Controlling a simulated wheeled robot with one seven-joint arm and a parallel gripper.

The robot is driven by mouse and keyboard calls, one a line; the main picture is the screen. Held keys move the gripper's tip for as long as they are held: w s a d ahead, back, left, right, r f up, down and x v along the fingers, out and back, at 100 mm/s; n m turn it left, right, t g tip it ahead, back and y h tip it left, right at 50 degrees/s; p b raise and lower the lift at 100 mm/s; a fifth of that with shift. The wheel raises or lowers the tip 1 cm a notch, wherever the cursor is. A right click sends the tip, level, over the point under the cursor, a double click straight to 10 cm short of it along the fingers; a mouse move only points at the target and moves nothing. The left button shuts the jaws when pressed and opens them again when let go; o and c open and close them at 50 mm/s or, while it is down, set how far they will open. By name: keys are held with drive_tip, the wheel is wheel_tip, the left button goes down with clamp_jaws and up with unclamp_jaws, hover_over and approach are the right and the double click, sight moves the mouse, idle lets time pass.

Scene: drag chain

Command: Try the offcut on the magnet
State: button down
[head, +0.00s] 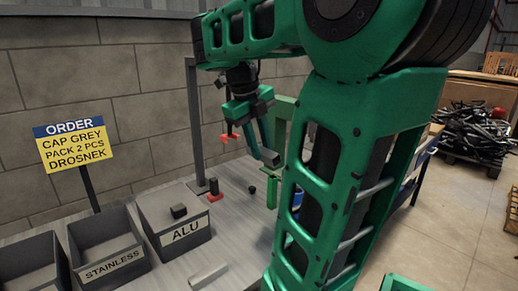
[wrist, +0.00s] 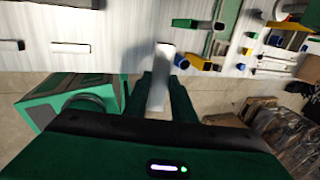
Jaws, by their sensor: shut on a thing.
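My gripper (head: 258,112) is shut on a long grey bar, the offcut (head: 266,150), which slants down from the jaws above the bench. In the wrist view the offcut (wrist: 161,72) is pale and stands out between the two dark green fingers (wrist: 161,92). A small red piece (head: 229,136), which looks like the magnet, hangs just left of and below my gripper. It appears apart from the offcut, though depth is hard to judge. Whatever it hangs from is partly hidden by my arm.
A grey post (head: 195,130) stands behind the magnet. A dark cylinder with a red foot (head: 214,190) and a dark cube (head: 252,190) sit on the bench. Bins marked STAINLESS (head: 110,266) and ALU (head: 188,233) stand left; another pale bar (head: 208,277) lies in front.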

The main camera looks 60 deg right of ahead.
drive_tip(key=shift+w+d, duration=0.25)
drive_tip(key=shift+w, duration=0.7)
drive_tip(key=shift+w+d, duration=0.2)
drive_tip(key=shift+w, duration=0.8)
drive_tip(key=shift+w+d, duration=0.25)
drive_tip(key=shift+w, duration=0.7)
drive_tip(key=shift+w+d, duration=0.15)
drive_tip(key=shift+w, duration=0.45)
drive_tip(key=shift+s+a+r, duration=0.1)
drive_tip(key=shift+s+a, duration=0.05)
drive_tip(key=shift+s, duration=0.55)
drive_tip(key=shift+s+a+r, duration=0.1)
drive_tip(key=shift+s+a, duration=0.05)
drive_tip(key=shift+s, duration=0.55)
idle(3.1)
